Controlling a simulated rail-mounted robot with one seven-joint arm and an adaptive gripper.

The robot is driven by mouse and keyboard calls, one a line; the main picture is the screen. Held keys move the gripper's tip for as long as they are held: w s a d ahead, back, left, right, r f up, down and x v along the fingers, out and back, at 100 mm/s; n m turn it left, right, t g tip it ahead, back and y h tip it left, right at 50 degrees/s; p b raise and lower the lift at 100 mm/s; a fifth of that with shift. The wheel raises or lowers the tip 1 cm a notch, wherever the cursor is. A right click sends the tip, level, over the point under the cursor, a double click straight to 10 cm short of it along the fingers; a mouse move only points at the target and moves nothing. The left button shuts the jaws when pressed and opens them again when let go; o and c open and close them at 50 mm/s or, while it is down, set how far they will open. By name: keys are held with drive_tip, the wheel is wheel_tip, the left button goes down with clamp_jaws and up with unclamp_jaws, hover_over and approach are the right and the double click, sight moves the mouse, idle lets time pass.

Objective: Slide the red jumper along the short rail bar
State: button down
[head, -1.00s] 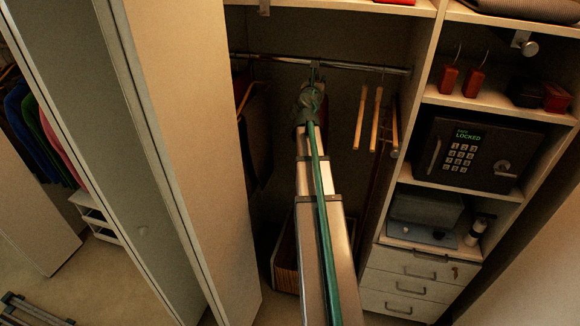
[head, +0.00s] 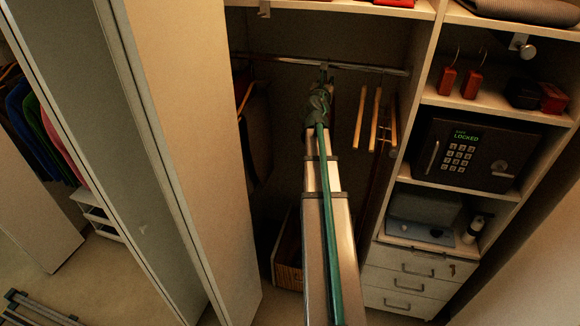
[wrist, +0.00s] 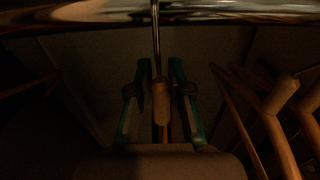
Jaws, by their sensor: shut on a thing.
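The short rail bar (head: 360,67) crosses the top of the closet bay; it also shows along the top of the wrist view (wrist: 230,14). My gripper (head: 325,76) is just below the bar. In the wrist view my gripper's green-edged fingers (wrist: 160,92) are on both sides of a wooden hanger (wrist: 161,103), seen end-on. The hanger's metal hook runs up to the bar. I cannot make out a red jumper on this hanger; my arm hides what is below. A reddish-pink garment (head: 60,142) hangs far left, beyond the open door.
Bare wooden hangers (head: 376,118) hang close on the right of my gripper. A dark garment (head: 256,135) hangs at the left on an orange hanger. The open door (head: 185,130) stands left, and shelves with a safe (head: 470,155) stand right. A crate (head: 288,262) is on the floor.

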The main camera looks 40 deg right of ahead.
drive_tip(key=shift+s+d, duration=0.35)
drive_tip(key=shift+s, duration=0.05)
drive_tip(key=c, duration=1)
unclamp_jaws()
drive_tip(key=v, duration=1.2)
